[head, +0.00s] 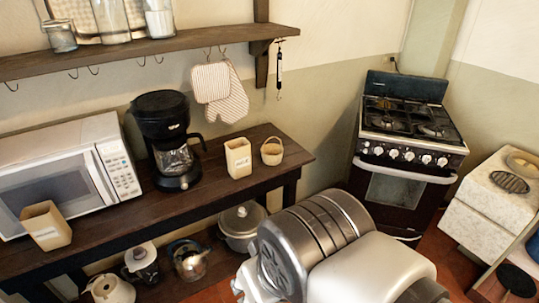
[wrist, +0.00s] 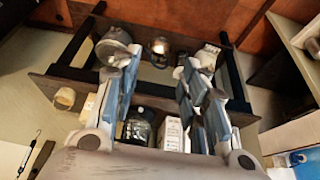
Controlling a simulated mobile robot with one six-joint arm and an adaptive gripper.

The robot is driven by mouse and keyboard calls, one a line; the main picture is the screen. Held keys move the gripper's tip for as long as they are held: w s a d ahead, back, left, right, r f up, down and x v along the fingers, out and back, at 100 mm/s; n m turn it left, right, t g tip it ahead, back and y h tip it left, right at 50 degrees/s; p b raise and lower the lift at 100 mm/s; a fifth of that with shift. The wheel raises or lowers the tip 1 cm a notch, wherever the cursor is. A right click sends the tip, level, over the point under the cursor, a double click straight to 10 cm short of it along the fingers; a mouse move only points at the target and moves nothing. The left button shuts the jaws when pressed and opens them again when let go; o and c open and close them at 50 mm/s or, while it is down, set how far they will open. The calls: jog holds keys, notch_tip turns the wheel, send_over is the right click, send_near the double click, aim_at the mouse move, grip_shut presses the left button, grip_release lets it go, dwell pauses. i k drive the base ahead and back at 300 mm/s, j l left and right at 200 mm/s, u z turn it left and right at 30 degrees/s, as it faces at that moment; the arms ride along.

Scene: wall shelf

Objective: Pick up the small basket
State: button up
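The small basket (head: 271,153) is pale woven, with an arched handle. It stands upright near the right end of the dark wooden wall table in the head view. In the wrist view the small basket (wrist: 65,97) shows at the left, outside my fingers. My gripper (wrist: 160,62) is open, its two blue-and-grey fingers wide apart with nothing held between them. The gripper is well above the table and apart from the basket. In the head view my arm covers the lower middle, and the fingers cannot be made out.
A cream canister (head: 238,158) stands close left of the basket, then a black coffee maker (head: 170,140) and a microwave (head: 75,170). A shelf (head: 140,52) with hanging mitts (head: 228,95) is above. A stove (head: 405,140) stands to the right. Pots sit on the lower shelf.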

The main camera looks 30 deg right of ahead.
aim_at(272, 154)
jog(key=i+z, duration=0.35)
jog(key=i, duration=0.2)
jog(key=i+j+z, duration=0.3)
jog(key=i, duration=0.25)
jog(key=l, duration=0.1)
